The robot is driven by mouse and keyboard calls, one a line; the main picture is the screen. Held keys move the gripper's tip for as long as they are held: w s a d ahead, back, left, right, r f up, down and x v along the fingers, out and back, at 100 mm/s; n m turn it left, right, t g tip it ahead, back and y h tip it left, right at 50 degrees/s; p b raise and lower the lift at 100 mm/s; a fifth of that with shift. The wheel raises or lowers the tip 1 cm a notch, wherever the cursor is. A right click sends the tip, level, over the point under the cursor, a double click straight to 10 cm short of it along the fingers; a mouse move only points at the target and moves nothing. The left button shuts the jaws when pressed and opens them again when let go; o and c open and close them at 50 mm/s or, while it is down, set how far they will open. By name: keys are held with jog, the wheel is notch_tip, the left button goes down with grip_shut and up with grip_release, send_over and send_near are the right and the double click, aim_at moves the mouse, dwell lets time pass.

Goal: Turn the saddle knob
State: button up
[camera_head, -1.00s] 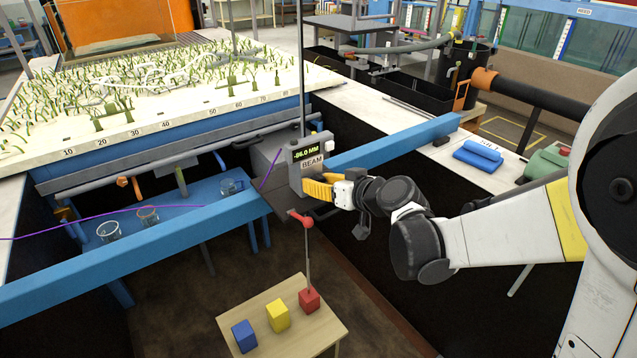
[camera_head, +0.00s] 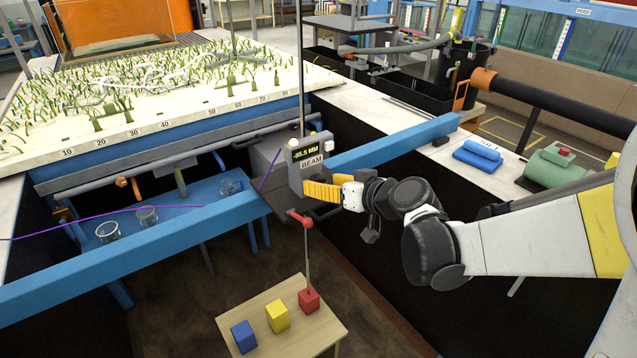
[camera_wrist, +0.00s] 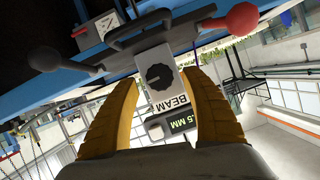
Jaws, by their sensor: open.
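The saddle is a grey box (camera_head: 311,166) marked BEAM, with a lit display reading about -85.5 MM, at the blue beam. In the wrist view its black round knob (camera_wrist: 160,77) faces me on the grey plate beside the BEAM label. My gripper (camera_head: 308,190) is at the lower front of the box in the head view and hides the knob there. In the wrist view its yellow fingers (camera_wrist: 160,84) are open, one on each side of the knob. I cannot tell whether the fingertips touch it.
A red ball-ended lever (camera_head: 306,222) hangs just below the saddle; a black-ended lever (camera_wrist: 45,58) shows in the wrist view. The blue beam (camera_head: 130,247) crosses the pit. A small wooden table (camera_head: 262,318) with coloured blocks stands below.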

jog(key=v, duration=0.9)
jog(key=shift+s+d, duration=0.15)
jog(key=shift+s, duration=0.1)
jog(key=shift+r, duration=0.15)
jog(key=s+d+f+m+g+h, duration=0.1)
jog(key=s+d+h, duration=0.3)
jog(key=s, duration=0.5)
jog(key=s+d+f+m+g+h, duration=0.2)
jog(key=s+d+f+m+h, duration=0.1)
jog(key=s+d, duration=0.4)
jog(key=s+m+h, duration=0.1)
jog(key=s, duration=0.1)
jog(key=shift+s+f+g+h, duration=0.3)
